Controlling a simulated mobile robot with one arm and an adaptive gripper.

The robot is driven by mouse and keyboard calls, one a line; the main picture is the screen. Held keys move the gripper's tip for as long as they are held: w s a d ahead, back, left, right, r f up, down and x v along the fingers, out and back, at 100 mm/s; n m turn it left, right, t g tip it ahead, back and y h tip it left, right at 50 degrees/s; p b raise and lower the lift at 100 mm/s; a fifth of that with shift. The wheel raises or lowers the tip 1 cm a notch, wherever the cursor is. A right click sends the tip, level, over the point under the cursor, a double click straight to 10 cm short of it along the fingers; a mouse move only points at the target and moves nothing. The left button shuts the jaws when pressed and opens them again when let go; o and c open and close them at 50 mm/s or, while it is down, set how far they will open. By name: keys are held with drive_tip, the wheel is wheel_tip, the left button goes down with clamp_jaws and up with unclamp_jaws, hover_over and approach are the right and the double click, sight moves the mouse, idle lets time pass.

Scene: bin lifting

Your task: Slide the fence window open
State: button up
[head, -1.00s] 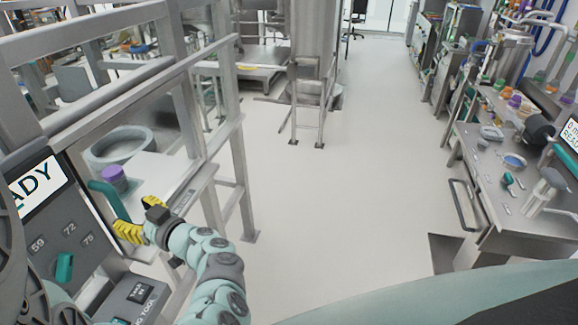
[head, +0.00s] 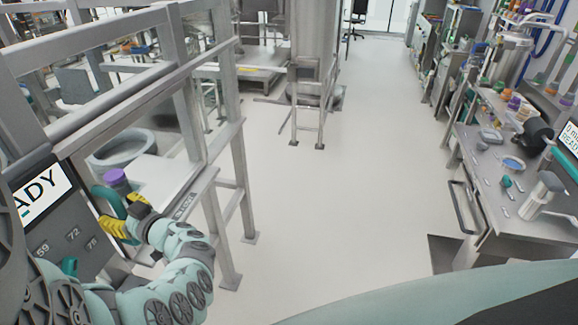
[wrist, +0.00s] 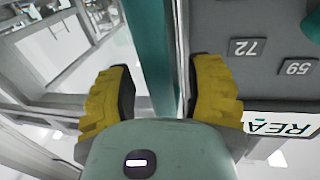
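The fence window's teal handle (head: 104,194) is an upright bar beside the dark control panel at the left of the head view. It also shows in the wrist view (wrist: 150,45), running down between my fingers. My gripper (head: 126,212) has its two yellow fingers spread, one on each side of the handle. In the wrist view my gripper (wrist: 160,95) shows a gap between each finger and the bar, so it is not clamped. The handle's lower end is hidden behind my gripper. How far the window stands open is hard to tell.
The grey fence frame (head: 238,180) stands around the handle. Behind it are a round grey bin (head: 122,150) and a purple-capped item (head: 116,178). The control panel (head: 70,225) is close on the left. Open floor (head: 340,210) lies right, before a cluttered workbench (head: 500,150).

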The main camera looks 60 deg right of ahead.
clamp_jaws()
idle(0.4)
